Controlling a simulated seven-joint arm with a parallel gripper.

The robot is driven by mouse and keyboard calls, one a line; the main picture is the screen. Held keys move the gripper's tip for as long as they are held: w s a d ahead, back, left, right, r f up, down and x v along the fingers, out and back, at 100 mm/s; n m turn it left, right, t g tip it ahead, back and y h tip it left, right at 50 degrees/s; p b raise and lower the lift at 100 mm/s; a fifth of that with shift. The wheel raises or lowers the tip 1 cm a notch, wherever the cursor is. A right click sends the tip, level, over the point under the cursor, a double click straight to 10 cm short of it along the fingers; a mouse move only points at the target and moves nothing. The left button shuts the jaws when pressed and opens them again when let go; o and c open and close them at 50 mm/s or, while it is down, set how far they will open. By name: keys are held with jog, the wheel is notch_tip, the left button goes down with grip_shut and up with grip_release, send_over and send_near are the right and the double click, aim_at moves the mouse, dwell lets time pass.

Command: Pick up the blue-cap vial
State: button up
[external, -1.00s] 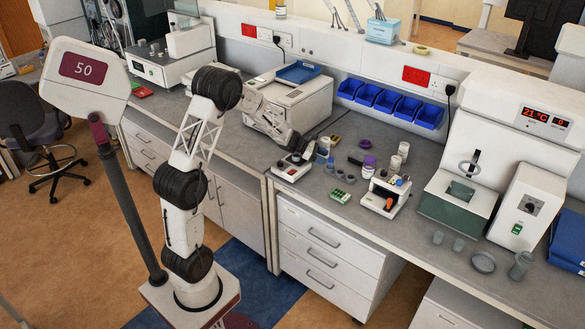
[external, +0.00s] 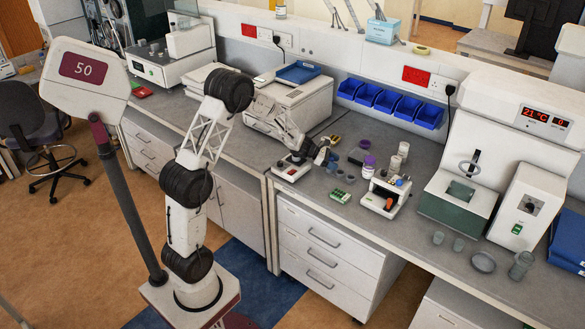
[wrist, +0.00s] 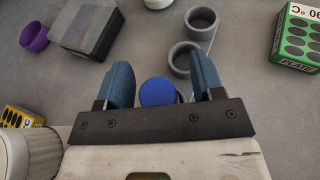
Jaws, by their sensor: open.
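The blue-cap vial (wrist: 160,91) shows in the wrist view as a round blue cap seen from above. It sits between the two blue fingers of my gripper (wrist: 163,82), with a gap on each side. The gripper is open, and neither finger visibly touches the cap. The vial's body is hidden under the cap and behind the gripper's dark bar. In the external view my gripper (external: 324,156) is low over the bench, among the small labware; the vial cannot be told apart clearly there.
Grey rings (wrist: 185,58) lie just beyond the right finger. A dark grey box (wrist: 95,28) and purple cap (wrist: 34,37) are at upper left, a green box (wrist: 297,38) at upper right. A white instrument (external: 384,198) stands to the right on the bench.

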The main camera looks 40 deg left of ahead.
jog(key=c, duration=1)
jog(key=shift+r, duration=0.15)
jog(key=shift+r, duration=1.5)
jog(key=shift+s+r, duration=0.15)
jog(key=shift+s, duration=0.2)
jog(key=s, duration=0.5)
jog(key=s+a+r, duration=0.1)
jog(key=s, duration=0.4)
jog(key=s+a, duration=0.1)
jog(key=s, duration=0.4)
jog(key=shift+a+r, duration=0.2)
